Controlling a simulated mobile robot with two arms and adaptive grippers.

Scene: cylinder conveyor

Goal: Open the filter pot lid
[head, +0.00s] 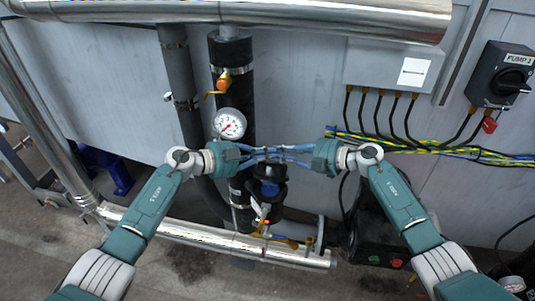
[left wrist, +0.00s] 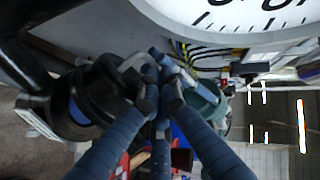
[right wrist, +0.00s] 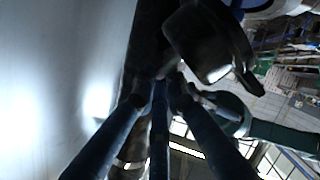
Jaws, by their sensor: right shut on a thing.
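The filter pot (head: 268,188) is a black upright cylinder with a blue patch, below the gauge in the head view. Its dark top with a pale loop-shaped part (left wrist: 134,64) shows close in the left wrist view. The pot's dark lid part (right wrist: 205,45) shows in the right wrist view, just beyond the fingertips. My left gripper (head: 262,153) reaches in from the left above the pot; its fingers converge, and whether they hold anything is hidden. My right gripper (head: 287,152) comes from the right and is shut at the lid; the exact contact is hidden by fingers.
A round pressure gauge (head: 229,124) is close above my left gripper. Vertical black pipes (head: 230,60) stand behind, and a silver pipe (head: 210,238) runs low in front. Cables (head: 430,148) run along the wall at right. A yellow-handled valve (head: 275,238) is below the pot.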

